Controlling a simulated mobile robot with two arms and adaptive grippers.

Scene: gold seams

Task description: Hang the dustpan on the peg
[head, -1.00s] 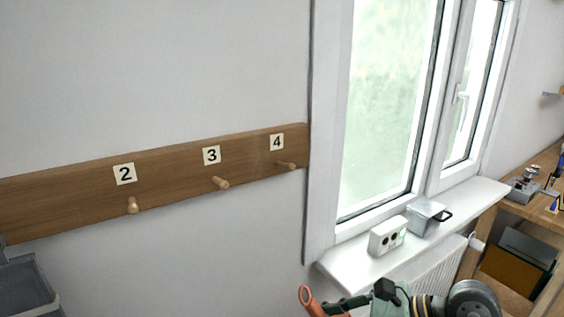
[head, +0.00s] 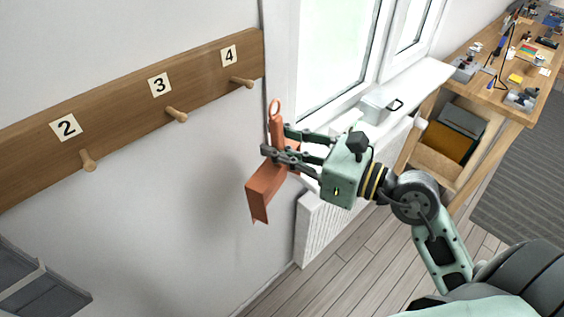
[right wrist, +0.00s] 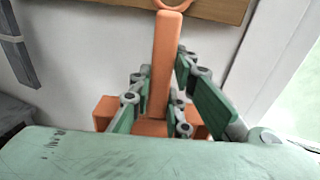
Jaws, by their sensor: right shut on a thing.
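The orange dustpan (head: 265,190) is upright, with its ring (head: 274,107) at the top of the handle and its pan hanging below. My right gripper (head: 275,155) is shut on its handle. In the right wrist view the dustpan handle (right wrist: 166,60) stands between the fingers (right wrist: 155,105). The wooden peg rail (head: 200,90) is on the wall, with peg 2 (head: 88,160), peg 3 (head: 177,115) and peg 4 (head: 243,82) bare. The ring is below and right of peg 4, apart from it in the picture. My left gripper is not in view.
The window sill (head: 415,75) with a grey metal box (head: 377,107) and the radiator (head: 325,220) are close behind my right gripper. A grey bin (head: 40,285) is at lower left. A workbench (head: 510,75) stands at far right. The wall below the rail is clear.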

